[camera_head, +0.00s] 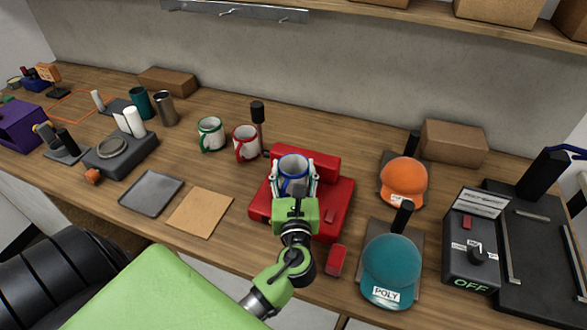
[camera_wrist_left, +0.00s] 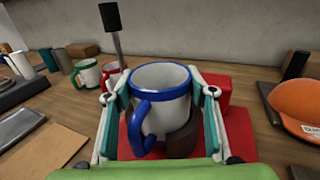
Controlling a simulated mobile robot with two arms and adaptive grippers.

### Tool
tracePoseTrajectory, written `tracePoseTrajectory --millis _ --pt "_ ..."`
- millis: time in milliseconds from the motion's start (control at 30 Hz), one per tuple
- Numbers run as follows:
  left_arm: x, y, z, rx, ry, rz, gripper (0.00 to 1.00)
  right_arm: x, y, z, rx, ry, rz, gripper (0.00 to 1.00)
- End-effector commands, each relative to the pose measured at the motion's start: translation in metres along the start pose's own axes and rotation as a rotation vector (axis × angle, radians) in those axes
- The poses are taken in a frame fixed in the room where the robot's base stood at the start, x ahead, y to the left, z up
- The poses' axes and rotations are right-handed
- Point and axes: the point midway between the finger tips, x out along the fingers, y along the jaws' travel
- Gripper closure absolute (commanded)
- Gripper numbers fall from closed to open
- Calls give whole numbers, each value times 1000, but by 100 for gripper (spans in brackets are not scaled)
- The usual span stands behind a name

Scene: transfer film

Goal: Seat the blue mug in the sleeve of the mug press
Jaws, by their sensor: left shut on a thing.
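The blue mug (camera_head: 293,172) is white with a blue rim and a blue handle. My left gripper (camera_head: 294,182) is shut on it, with one finger on each side, as the left wrist view (camera_wrist_left: 162,112) also shows. The mug is upright at the red mug press (camera_head: 262,206). In the left wrist view its blue handle (camera_wrist_left: 146,125) points toward the camera and left. A dark curved sleeve (camera_wrist_left: 184,139) shows against the mug's lower right. How deep the mug sits in it is hidden. My right gripper is not in view.
A red mug (camera_head: 246,143) and a green mug (camera_head: 211,134) stand left of the press. A teal cap (camera_head: 390,268) and an orange cap (camera_head: 404,180) are to the right. A grey tray (camera_head: 151,194) and a brown sheet (camera_head: 201,210) lie flat at left.

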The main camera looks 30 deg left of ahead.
Motion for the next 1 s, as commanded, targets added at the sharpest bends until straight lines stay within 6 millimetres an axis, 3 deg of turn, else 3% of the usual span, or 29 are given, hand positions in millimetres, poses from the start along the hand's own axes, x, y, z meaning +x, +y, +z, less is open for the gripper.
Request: tracePoseTrajectory --millis 867,900,967,1000 --pt "0 0 -22 0 -2 0 80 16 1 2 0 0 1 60" --pt "0 0 -21 -1 -2 0 44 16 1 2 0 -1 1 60" --pt "0 0 -21 -1 -2 0 30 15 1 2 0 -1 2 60" --pt "0 0 -21 -1 -2 0 30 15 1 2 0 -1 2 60"
